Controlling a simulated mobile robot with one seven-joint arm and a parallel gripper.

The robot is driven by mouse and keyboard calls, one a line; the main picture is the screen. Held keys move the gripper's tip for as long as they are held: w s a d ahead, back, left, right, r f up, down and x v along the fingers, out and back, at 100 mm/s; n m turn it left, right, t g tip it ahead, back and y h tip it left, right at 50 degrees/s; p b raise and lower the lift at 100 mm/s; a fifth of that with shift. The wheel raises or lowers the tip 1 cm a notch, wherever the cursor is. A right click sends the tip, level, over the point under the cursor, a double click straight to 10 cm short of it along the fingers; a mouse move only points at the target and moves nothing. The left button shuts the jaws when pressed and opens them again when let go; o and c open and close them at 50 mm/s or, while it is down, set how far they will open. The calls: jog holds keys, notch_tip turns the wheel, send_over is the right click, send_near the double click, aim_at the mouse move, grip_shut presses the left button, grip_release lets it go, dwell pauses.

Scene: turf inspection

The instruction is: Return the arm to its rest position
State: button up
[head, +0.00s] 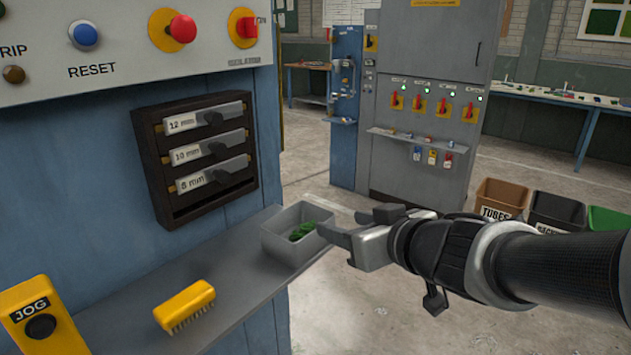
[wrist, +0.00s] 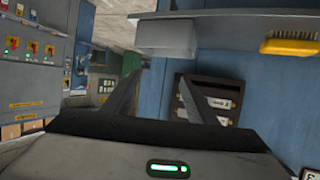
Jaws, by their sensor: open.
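My gripper (head: 352,226) reaches in from the right in the head view, just right of a small grey bin on the shelf. Its two fingers are apart, and I see nothing between them. In the wrist view my gripper (wrist: 157,92) also shows its fingers spread with an empty gap. The grey bin (head: 290,250) stands at the shelf's end with green bits inside. The bin's outer wall shows at the top of the wrist view (wrist: 180,36). I cannot tell how far the fingertips are from the bin.
A yellow brush (head: 185,305) lies on the grey shelf (head: 130,310), near a yellow JOG box (head: 40,315). A dark rack (head: 195,155) with labelled gauges hangs on the blue machine. A grey cabinet (head: 440,60) and several bins, one brown (head: 500,198), stand behind my arm.

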jog(key=s+d+r+m+h, duration=0.2)
jog(key=d+m+h, duration=0.3)
jog(key=d+h, duration=0.5)
jog(key=s+f+g+y, duration=0.2)
jog(key=s+g, duration=0.1)
jog(key=s, duration=0.4)
jog(key=s+f+g+y, duration=0.1)
jog(key=s+f+g, duration=0.2)
jog(key=s, duration=0.5)
notch_tip(320, 180, up, 13)
jog(key=p, duration=1.3)
jog(key=shift+a+m+y, duration=0.3)
jog(key=shift+a, duration=0.15)
jog(key=shift+c, duration=0.3)
